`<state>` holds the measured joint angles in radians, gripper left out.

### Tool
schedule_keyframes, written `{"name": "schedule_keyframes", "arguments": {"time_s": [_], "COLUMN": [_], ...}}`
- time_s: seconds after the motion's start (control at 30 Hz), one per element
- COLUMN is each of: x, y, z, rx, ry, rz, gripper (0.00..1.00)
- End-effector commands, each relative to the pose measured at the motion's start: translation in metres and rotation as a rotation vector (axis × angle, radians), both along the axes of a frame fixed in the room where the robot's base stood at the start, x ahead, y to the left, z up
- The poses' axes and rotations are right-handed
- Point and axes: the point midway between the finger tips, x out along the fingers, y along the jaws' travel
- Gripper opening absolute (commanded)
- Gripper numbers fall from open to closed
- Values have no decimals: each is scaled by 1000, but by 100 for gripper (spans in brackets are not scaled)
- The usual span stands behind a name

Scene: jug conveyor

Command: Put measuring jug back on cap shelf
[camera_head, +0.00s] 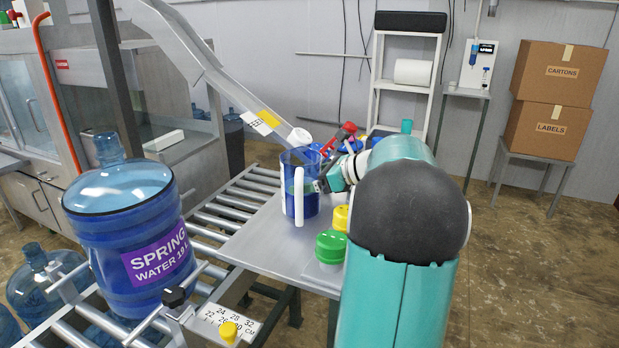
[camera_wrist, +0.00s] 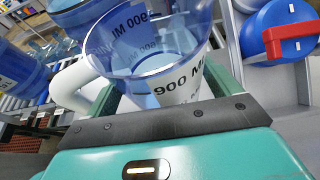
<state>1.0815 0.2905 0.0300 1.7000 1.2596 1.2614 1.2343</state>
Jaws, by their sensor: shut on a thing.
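The measuring jug (camera_head: 309,202) is clear blue with a white handle, and stands upright in the head view over the grey metal cap shelf (camera_head: 255,246). In the wrist view, the jug (camera_wrist: 150,45) fills the space between my jaws, with "900 ML" lettering on its side and its handle to the left. My gripper (camera_head: 326,184) is shut on the jug from the right. I cannot tell whether the jug's base touches the shelf. A green cap (camera_head: 331,246) and a yellow cap (camera_head: 341,217) are on the shelf, partly behind my arm.
A roller conveyor (camera_head: 213,217) runs left of the shelf. A large blue water bottle (camera_head: 133,225) stands on it, front left. A sloping metal chute (camera_head: 205,60) comes down behind the jug. The shelf's near left part is clear.

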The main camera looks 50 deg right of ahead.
Motion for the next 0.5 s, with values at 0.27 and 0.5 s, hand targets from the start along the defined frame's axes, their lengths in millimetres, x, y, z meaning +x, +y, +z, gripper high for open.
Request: {"name": "schedule_keyframes", "arguments": {"time_s": [0.27,0.5], "x": [0,0], "y": [0,0], "z": [-4,-5], "rx": [0,-1], "ry": [-2,-1], "rz": [0,0], "gripper": [39,100]}}
